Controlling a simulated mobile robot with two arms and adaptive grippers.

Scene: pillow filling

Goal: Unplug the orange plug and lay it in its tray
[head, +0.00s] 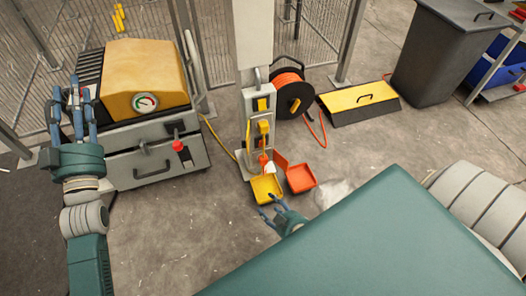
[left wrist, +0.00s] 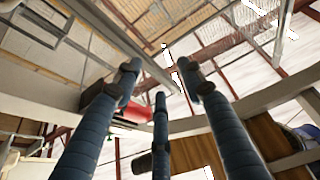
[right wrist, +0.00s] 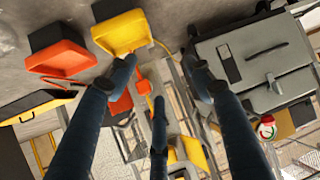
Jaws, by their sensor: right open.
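The orange plug (head: 263,159) sits low on the grey post, under a yellow fitting (head: 263,128); whether it is fully seated is too small to tell. It also appears between my fingers in the right wrist view (right wrist: 143,84), partly hidden. The orange tray (head: 301,178) and the yellow tray (head: 266,187) stand side by side at the post's foot. My right gripper (head: 274,208) is open and empty, in front of the trays and apart from the plug. My left gripper (head: 72,98) is open and empty, fingers up, far left beside the yellow machine.
The yellow and grey machine (head: 146,78) stands left of the post. A yellow cable runs from post to machine. The floor in front of the machine is clear.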

